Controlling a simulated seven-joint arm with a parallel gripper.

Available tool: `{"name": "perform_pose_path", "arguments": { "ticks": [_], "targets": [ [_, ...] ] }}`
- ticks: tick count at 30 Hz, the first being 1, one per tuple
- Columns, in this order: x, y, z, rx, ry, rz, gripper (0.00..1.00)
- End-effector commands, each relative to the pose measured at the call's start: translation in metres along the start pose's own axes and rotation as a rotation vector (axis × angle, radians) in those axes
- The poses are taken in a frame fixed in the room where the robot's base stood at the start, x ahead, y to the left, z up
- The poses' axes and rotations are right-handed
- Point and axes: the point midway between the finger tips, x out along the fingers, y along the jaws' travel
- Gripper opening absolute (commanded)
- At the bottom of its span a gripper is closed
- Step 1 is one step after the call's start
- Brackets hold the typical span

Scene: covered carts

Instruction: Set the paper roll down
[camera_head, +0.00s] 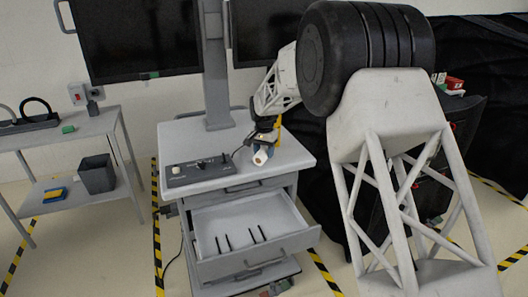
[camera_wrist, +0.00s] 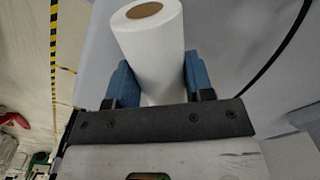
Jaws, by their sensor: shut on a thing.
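The paper roll (camera_head: 260,157) is a small white roll with a brown core, held over the right part of the grey cart top (camera_head: 225,178). It also shows in the wrist view (camera_wrist: 160,52), tilted, between two blue finger pads. My gripper (camera_head: 266,143) is shut on it. In the wrist view my gripper (camera_wrist: 152,85) has a pad on each side of the roll, and the roll's lower end is hidden behind the gripper body. I cannot tell whether the roll touches the cart top.
A dark control box (camera_head: 198,170) sits on the cart top, left of the roll. An open drawer (camera_head: 252,232) below holds several dark thin items. A side table (camera_head: 70,135) stands at the left with a dark bin (camera_head: 97,174). Monitors (camera_head: 130,37) hang behind.

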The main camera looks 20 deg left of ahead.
Motion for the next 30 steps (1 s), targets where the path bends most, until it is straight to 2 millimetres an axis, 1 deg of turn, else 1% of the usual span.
{"name": "perform_pose_path", "arguments": {
  "ticks": [4,5,9,10,18,23,26,30],
  "targets": [
    [0.003,0.000,0.000,0.000,0.000,0.000,0.20],
    [0.003,0.000,0.000,0.000,0.000,0.000,0.49],
    [0.003,0.000,0.000,0.000,0.000,0.000,0.71],
    [0.003,0.000,0.000,0.000,0.000,0.000,0.73],
    [0.003,0.000,0.000,0.000,0.000,0.000,0.73],
    [-0.002,0.000,0.000,0.000,0.001,0.000,0.73],
    [-0.009,0.000,0.000,0.000,0.001,-0.001,0.73],
    [-0.023,0.000,0.000,0.000,0.001,-0.001,0.73]
  ]
}}
